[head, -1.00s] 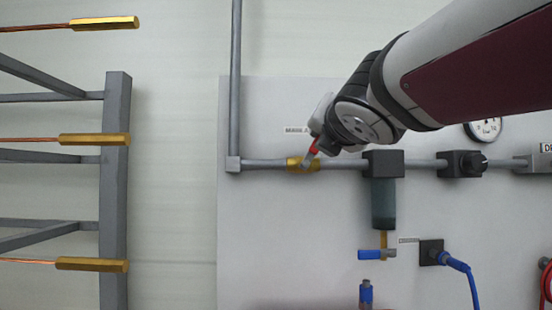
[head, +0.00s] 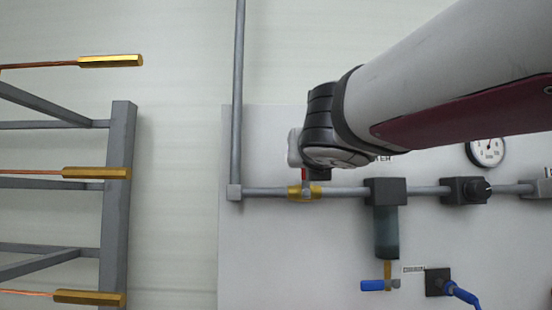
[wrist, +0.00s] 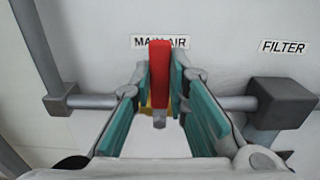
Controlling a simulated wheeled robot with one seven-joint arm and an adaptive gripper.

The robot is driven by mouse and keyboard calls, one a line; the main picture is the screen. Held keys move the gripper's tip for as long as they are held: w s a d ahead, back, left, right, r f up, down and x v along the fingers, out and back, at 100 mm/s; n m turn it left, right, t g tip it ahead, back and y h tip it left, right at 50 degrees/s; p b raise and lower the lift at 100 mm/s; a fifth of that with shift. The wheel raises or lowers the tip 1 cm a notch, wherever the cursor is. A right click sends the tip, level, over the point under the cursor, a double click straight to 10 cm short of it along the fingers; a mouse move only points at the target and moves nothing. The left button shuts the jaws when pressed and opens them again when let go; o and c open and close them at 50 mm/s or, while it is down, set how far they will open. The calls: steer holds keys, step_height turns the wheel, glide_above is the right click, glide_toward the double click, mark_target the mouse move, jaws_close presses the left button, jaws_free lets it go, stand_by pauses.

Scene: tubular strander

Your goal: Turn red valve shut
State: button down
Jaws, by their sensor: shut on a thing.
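The red valve handle (wrist: 159,72) stands between the two teal-padded fingers of my gripper (wrist: 160,90) in the wrist view, below the "MAIN AIR" label. In the head view a small part of the red handle (head: 305,174) shows above the brass valve body (head: 305,192) on the grey pipe, pointing roughly upright, across the pipe. My gripper (head: 298,155) is shut on the handle, and my wrist hides most of it in the head view. The brass body is mostly hidden behind the handle in the wrist view.
A filter (head: 386,230) hangs from the pipe to the right, with a blue-handled valve (head: 374,285) below it. A regulator (head: 465,190) and a gauge (head: 487,152) are further right. A grey frame with brass-tipped wires (head: 118,190) stands left.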

steer(key=shift+f, duration=0.15)
steer(key=c, duration=1.5)
jaws_free()
steer(key=shift+c, duration=0.2)
steer(key=s, duration=1.2)
